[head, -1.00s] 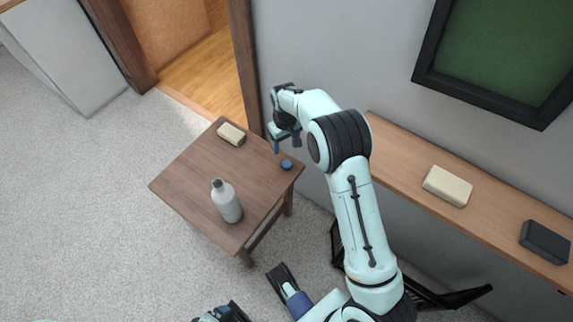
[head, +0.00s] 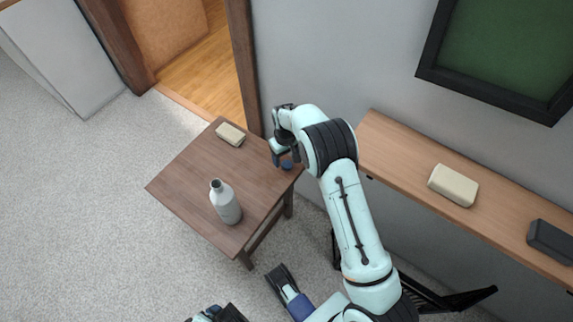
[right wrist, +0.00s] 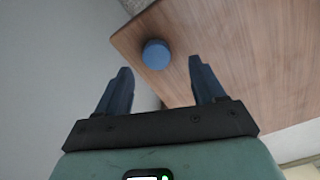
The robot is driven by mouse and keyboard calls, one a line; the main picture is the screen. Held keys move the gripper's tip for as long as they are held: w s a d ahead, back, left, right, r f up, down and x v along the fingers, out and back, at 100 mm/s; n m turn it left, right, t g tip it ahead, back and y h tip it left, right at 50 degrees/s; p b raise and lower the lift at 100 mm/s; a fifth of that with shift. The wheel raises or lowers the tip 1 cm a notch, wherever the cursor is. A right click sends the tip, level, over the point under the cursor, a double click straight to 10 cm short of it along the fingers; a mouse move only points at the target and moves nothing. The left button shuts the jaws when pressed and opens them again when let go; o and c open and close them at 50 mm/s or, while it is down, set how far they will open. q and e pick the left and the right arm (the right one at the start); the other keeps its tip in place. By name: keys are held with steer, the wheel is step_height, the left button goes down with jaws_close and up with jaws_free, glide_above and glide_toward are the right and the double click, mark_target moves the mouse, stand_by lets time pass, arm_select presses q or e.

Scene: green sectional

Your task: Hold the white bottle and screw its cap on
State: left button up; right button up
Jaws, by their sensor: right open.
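The white bottle (head: 227,204) stands upright on the small wooden table (head: 190,178), with its neck uncovered. The blue cap (head: 288,164) lies on the table near its right corner, partly hidden by my right gripper. In the right wrist view the cap (right wrist: 156,54) sits beyond the fingertips, between their lines. My right gripper (head: 283,160) is open and empty, just above the table corner beside the cap; its two fingers also show in the right wrist view (right wrist: 160,78).
A beige block (head: 230,134) lies at the table's back corner. A wooden shelf (head: 400,155) along the wall holds another beige block (head: 453,186) and a dark block (head: 549,241). The middle of the table is clear. The wall stands close behind my right arm.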

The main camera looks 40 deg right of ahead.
mark_target(286, 164)
steer(key=f, duration=0.3)
steer(key=f+b, duration=0.1)
steer(key=shift+w+d+f, duration=0.15)
steer(key=shift+d+f, duration=0.1)
steer(key=shift+d, duration=0.05)
arm_select(q)
steer(key=shift+w+a+f+t, duration=0.15)
steer(key=shift+w+a+f, duration=0.15)
steer(key=shift+w, duration=0.2)
steer(key=shift+w+a+f+t, duration=0.15)
steer(key=shift+w+a+f, duration=0.05)
steer(key=shift+w+f, duration=0.25)
arm_select(e)
steer(key=c, duration=1.1)
arm_select(q)
steer(key=s+d+r+g+p, duration=0.2)
steer(key=s+d+r+p, duration=0.1)
steer(key=s+r+p, duration=0.1)
steer(key=shift+s+r+h, duration=0.4)
steer(key=shift+s+r, duration=0.1)
steer(key=shift+s, duration=0.7)
arm_select(e)
step_height(286, 164, up, 20)
steer(key=shift+r, duration=0.1)
steer(key=shift+a, duration=0.1)
